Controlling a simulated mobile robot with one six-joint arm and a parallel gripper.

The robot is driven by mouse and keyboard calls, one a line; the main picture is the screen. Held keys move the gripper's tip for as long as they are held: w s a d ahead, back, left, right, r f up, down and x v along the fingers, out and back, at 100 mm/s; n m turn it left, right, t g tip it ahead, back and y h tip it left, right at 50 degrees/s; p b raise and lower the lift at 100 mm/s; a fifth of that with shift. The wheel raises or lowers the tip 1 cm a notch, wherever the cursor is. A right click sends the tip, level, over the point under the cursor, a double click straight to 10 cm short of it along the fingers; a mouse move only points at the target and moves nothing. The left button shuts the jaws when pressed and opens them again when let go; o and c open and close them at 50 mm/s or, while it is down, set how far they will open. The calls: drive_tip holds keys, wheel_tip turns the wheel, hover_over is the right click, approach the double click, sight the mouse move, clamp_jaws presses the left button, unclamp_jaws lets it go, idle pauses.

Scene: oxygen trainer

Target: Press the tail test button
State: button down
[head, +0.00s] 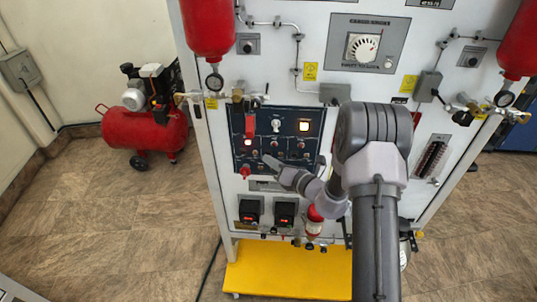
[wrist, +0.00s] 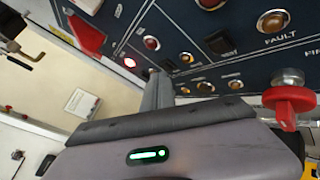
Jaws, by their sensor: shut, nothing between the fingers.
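The dark blue control panel (head: 285,121) is on the front of the white trainer cabinet. It carries lamps, switches and buttons. My gripper (head: 268,160) is shut and empty at the panel's lower part, pointing left. In the wrist view my gripper's fingers (wrist: 158,90) reach up against the panel's lower edge, near a row of small amber round buttons (wrist: 205,87). I cannot tell whether the tips touch. The tail test button's label is not readable, so I cannot tell which button it is.
A red switch cover (head: 250,126) and a lit lamp (head: 248,142) sit at the panel's left. In the wrist view a red knob (wrist: 290,102) stands out close at right, below the amber FAULT lamp (wrist: 272,20). Two black meters (head: 284,213) are below. A red compressor (head: 146,128) stands left.

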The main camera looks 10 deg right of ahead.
drive_tip(key=shift+w+d, duration=0.1)
drive_tip(key=shift+w, duration=0.2)
drive_tip(key=shift+s, duration=0.15)
idle(0.5)
drive_tip(key=shift+s+a, duration=0.25)
drive_tip(key=shift+s, duration=0.35)
drive_tip(key=s, duration=0.1)
drive_tip(key=s+a, duration=0.1)
drive_tip(key=s, duration=0.2)
drive_tip(key=shift+s+a+b, duration=0.3)
drive_tip(key=shift+s+b, duration=0.05)
drive_tip(key=shift+s, duration=0.05)
idle(0.3)
